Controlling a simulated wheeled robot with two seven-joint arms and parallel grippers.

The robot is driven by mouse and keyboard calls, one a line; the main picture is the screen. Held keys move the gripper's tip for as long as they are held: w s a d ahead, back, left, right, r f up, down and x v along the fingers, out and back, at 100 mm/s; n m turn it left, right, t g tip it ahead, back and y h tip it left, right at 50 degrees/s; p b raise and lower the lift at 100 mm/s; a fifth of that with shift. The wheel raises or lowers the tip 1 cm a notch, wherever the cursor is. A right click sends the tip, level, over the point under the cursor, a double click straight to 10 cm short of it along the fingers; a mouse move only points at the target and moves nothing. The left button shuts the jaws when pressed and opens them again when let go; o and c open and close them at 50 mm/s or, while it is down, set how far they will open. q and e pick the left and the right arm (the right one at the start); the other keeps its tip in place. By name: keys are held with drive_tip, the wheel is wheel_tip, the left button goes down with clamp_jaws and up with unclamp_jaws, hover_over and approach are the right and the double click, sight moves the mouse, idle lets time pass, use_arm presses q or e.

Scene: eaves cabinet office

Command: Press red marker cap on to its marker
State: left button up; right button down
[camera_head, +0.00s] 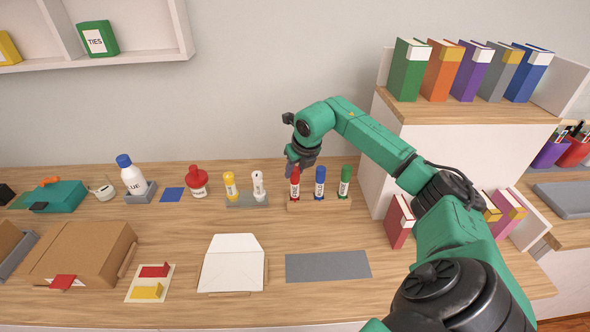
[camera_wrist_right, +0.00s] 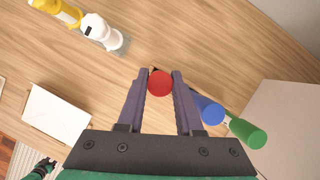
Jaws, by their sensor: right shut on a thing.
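The red marker (camera_head: 295,190) stands upright in a wooden holder (camera_head: 330,207), at the left of the row. Its red cap (camera_wrist_right: 160,83) shows between the fingers in the right wrist view. My right gripper (camera_head: 294,167) points down over the marker and is shut on the red cap. The fingers hide part of the cap, so I cannot tell whether it is fully seated.
A blue marker (camera_head: 320,183) and a green marker (camera_head: 345,182) stand close to the right in the holder. Yellow (camera_head: 231,186) and white (camera_head: 258,185) bottles stand left. A white cabinet (camera_head: 370,152) rises to the right. A grey mat (camera_head: 328,265) lies in front.

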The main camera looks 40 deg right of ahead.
drive_tip(key=shift+f, duration=0.15)
drive_tip(key=c, duration=0.9)
unclamp_jaws()
drive_tip(key=shift+s, duration=0.1)
drive_tip(key=o, duration=0.4)
drive_tip(key=shift+r, duration=0.4)
drive_tip(key=b+v, duration=0.2)
drive_tip(key=v, duration=1.1)
drive_tip(key=shift+s+r, duration=0.25)
